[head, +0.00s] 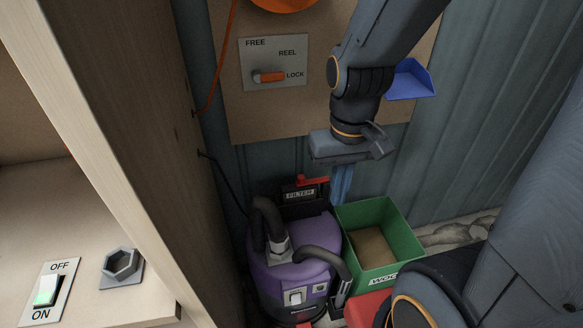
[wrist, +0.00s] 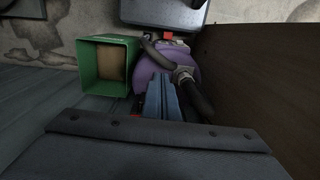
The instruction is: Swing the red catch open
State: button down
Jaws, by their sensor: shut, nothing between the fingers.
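The red catch (head: 313,181) is a small bar lying roughly level along the top of the black box labelled FILTER (head: 300,194), at the back of the purple vacuum (head: 298,262). My gripper (head: 341,200) points down just right of the catch's right end in the head view. Its blue fingers are together and hold nothing. I cannot tell whether they touch the catch.
A green bin (head: 383,245) stands close to the right of the vacuum. A wooden panel (head: 130,140) stands on the left. A reel switch plate (head: 273,62) and a blue tray (head: 410,80) are on the board above.

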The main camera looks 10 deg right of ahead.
jog(key=shift+w, duration=0.1)
jog(key=w+a+f+n+t+y+b, duration=0.1)
jog(key=w+n, duration=0.3)
jog(key=w, duration=0.8)
jog(key=w+a+f+n+t+y+b, duration=0.1)
jog(key=w+a+f+n+b, duration=0.1)
jog(key=w, duration=1)
notch_tip(320, 180, down, 2)
jog(key=n+b, duration=0.1)
jog(key=n, duration=0.2)
jog(key=shift+w+a+f+t+y, duration=0.15)
jog(key=shift+w+a+t+y, duration=0.1)
jog(key=shift+w+t+y, duration=0.05)
jog(key=shift+s+d+f, duration=0.15)
jog(key=shift+f, duration=2.25)
jog(key=shift+s+d+f, duration=0.1)
jog(key=shift+s+f, duration=0.05)
jog(key=shift+f, duration=2.2)
